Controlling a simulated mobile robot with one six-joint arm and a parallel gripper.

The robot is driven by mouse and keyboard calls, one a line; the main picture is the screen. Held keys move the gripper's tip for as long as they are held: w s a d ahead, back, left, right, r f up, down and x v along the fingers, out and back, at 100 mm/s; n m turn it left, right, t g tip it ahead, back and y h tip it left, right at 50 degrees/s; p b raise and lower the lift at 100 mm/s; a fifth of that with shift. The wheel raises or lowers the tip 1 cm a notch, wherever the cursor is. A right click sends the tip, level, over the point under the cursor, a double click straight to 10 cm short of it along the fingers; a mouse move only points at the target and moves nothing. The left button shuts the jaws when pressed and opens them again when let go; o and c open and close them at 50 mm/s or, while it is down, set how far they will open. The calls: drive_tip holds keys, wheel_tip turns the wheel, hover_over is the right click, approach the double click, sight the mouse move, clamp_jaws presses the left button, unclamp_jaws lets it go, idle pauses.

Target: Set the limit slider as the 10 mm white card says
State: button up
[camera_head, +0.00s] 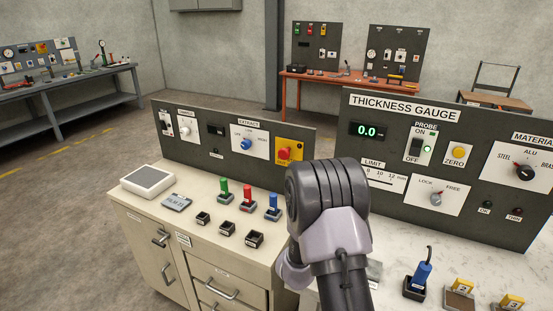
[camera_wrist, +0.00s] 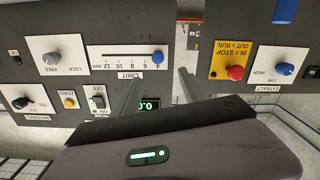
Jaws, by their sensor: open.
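The LIMIT slider panel (camera_wrist: 125,58) is a white plate on the dark gauge board, upside down in the wrist view. Its blue slider knob (camera_wrist: 158,57) stands at the end of the slot by the 4 mark, the 12 mark being at the other end. In the head view the LIMIT panel (camera_head: 385,177) shows its higher numbers, its low end hidden behind my arm. My gripper (camera_wrist: 160,76) is open and empty, its two fingers apart and pointing at the board around the knob's position; contact cannot be told. I see no white card reading 10 mm.
A LOCK/FREE knob (camera_head: 436,198) sits beside the slider. A red stop button (camera_wrist: 235,73) is on the neighbouring EXTRACT board. The THICKNESS GAUGE display (camera_head: 368,131) reads 0.0. Coloured plugs and small blocks stand on the cabinet and bench below.

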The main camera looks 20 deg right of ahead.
drive_tip(key=b+x, duration=0.2)
drive_tip(key=x, duration=1.5)
drive_tip(key=shift+s+d+r, duration=0.15)
drive_tip(key=shift+d+r, duration=0.1)
drive_tip(key=shift+d, duration=0.05)
drive_tip(key=shift+c, duration=0.2)
clamp_jaws()
